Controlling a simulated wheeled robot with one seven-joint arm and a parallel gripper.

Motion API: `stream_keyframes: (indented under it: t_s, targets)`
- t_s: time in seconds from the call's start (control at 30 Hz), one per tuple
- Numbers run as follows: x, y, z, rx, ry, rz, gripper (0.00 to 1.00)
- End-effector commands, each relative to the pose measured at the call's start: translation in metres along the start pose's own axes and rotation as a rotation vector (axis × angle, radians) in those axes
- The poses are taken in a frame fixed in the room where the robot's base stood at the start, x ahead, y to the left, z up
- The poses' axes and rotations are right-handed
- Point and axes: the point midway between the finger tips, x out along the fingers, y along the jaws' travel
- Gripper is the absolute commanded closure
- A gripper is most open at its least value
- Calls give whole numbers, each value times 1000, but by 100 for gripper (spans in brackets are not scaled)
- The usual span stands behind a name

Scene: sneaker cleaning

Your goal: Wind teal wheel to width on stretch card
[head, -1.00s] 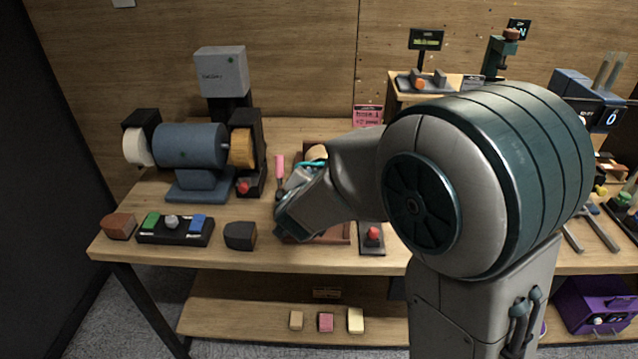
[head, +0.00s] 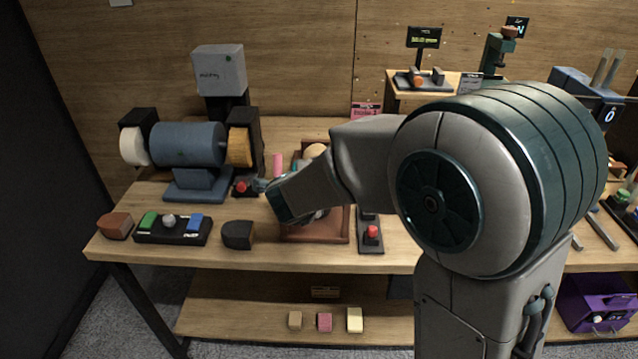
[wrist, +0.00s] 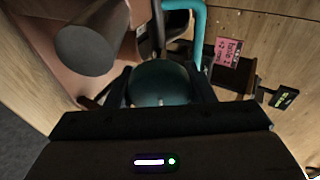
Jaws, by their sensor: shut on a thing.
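The teal wheel (wrist: 158,84) shows as a rounded teal shape between the two dark fingers in the wrist view. My gripper (wrist: 160,92) is shut on it. In the head view my wrist hides most of the wheel and the fingertips. The pink stretch card (wrist: 229,52) stands beyond the wheel in the wrist view, with writing too small to read surely. It also shows at the back of the table in the head view (head: 366,109). A teal curved bar (wrist: 198,28) rises just behind the wheel.
A brown tray (head: 318,236) lies under my wrist. A grey-brown rounded cylinder (wrist: 85,49) is close on the left in the wrist view. A blue buffing machine (head: 188,145) stands left, with a dark block (head: 238,235) before it. A red-button box (head: 372,235) stands right of the tray.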

Motion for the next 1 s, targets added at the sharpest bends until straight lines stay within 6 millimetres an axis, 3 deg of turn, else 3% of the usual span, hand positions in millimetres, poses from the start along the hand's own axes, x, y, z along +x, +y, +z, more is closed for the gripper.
stream_keyframes:
  t_s: [0.5, 1.0]
  targets:
    - [0, 4, 1, 398, -1, 69, 74]
    - [0, 4, 2, 519, -1, 90, 74]
